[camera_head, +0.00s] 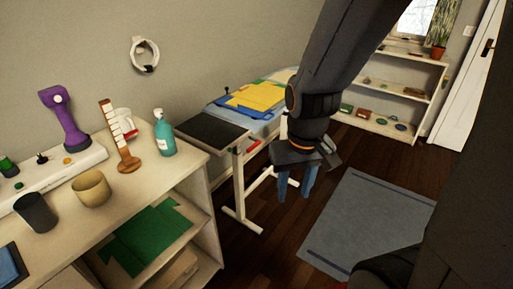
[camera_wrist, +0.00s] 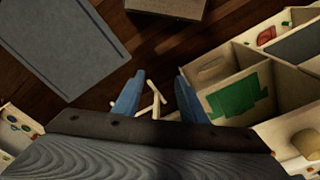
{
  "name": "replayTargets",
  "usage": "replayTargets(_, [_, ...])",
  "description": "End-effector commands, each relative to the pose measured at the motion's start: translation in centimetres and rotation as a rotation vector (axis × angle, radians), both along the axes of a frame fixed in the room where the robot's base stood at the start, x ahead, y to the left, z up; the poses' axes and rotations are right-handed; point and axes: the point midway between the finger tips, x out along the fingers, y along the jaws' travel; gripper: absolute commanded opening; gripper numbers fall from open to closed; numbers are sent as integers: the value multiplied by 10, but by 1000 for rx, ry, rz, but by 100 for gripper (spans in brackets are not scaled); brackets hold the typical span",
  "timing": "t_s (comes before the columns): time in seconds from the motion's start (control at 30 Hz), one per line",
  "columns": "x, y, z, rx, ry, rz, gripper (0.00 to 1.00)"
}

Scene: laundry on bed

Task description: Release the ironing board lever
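The ironing board (camera_head: 213,130) stands along the wall on a white frame, its near end dark. Folded cloths, yellow (camera_head: 258,97) among them, lie on its far part. A small orange-red piece (camera_head: 254,146) shows under the board's edge; it may be the lever, but it is too small to be sure. My gripper (camera_head: 296,190) points down to the right of the board, apart from it, and hides part of its side. Its blue fingers are spread and empty. In the wrist view my gripper (camera_wrist: 158,88) is also open, with thin pale bars (camera_wrist: 152,105) beyond its fingers.
A pale shelf unit (camera_head: 196,168) at left bears a purple device (camera_head: 65,120), a teal bottle (camera_head: 164,135) and cups; a green cloth (camera_head: 150,238) lies inside. A grey rug (camera_head: 370,220) covers floor at right. A low white shelf (camera_head: 378,122) stands at the back.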

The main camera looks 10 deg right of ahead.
Motion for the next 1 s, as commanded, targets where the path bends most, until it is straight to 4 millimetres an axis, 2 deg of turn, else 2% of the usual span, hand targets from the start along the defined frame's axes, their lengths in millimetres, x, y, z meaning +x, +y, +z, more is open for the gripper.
replayTargets(0.03, [0,0,-1,1,2,-5,29])
replayTargets(0.2, [0,3,-18,48,63,-106,0])
replayTargets(0.4, [5,21,-60,212,245,-416,0])
replayTargets(0.57, [25,45,-90,391,400,-695,0])
replayTargets(0.67, [47,58,-106,516,485,-862,0])
replayTargets(0.8, [88,71,-125,710,589,-1087,0])
replayTargets(0.87, [110,72,-133,799,625,-1180,0])
replayTargets(1.0, [165,64,-152,1024,691,-1384,0])
